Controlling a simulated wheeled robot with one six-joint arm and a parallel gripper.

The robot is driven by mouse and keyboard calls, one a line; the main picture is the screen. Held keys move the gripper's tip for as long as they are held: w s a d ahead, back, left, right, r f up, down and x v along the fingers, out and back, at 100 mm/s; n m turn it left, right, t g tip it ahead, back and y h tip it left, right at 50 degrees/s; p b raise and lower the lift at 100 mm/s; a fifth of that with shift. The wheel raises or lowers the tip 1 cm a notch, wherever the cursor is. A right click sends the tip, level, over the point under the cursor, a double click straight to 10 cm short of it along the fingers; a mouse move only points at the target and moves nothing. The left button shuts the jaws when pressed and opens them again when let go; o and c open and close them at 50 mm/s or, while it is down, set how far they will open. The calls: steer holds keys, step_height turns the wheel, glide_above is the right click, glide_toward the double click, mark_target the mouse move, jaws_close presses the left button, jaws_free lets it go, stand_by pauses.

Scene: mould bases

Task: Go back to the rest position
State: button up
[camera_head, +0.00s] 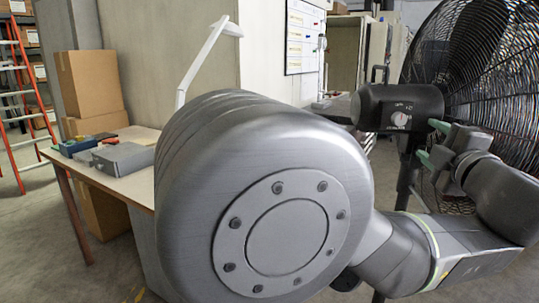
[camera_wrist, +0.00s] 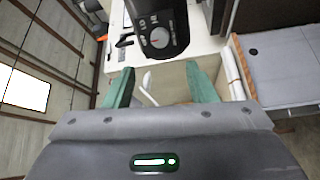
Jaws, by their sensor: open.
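My gripper (camera_head: 431,142) is at the right of the head view, raised in front of a big black fan, with its two green fingers apart and pointing left. In the wrist view my gripper (camera_wrist: 160,75) is open, with a green finger on each side and nothing held between them. A grey flat block (camera_head: 123,158), perhaps a mould base, lies on the table (camera_head: 142,186) at the left, far from my gripper. My own arm's large grey joint covers the middle of the head view and hides part of the table.
The fan's motor housing (camera_head: 400,108) with a dial is close behind my gripper; it also shows at the top of the wrist view (camera_wrist: 158,28). Cardboard boxes (camera_head: 92,84) stand behind the table, beside an orange ladder (camera_head: 22,92). Some floor is open at the left.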

mark_target(401, 120)
steer(key=w, duration=0.8)
steer(key=w+r+p, duration=0.1)
steer(key=w, duration=0.3)
steer(key=shift+a+r, duration=0.1)
steer(key=m+p, duration=0.1)
steer(key=m, duration=0.1)
steer(key=m+p, duration=0.1)
steer(key=p, duration=0.1)
steer(key=shift+s+r+m+h, duration=0.15)
steer(key=shift+s+m+h, duration=0.05)
steer(key=shift+m+h, duration=0.2)
steer(key=m+p, duration=0.4)
steer(key=m, duration=0.1)
steer(key=m+p, duration=0.5)
steer(key=shift+m+g+h, duration=0.3)
steer(key=shift+a+f+m+p, duration=0.1)
steer(key=shift+f+m+p, duration=0.1)
steer(key=shift+m+p, duration=1.15)
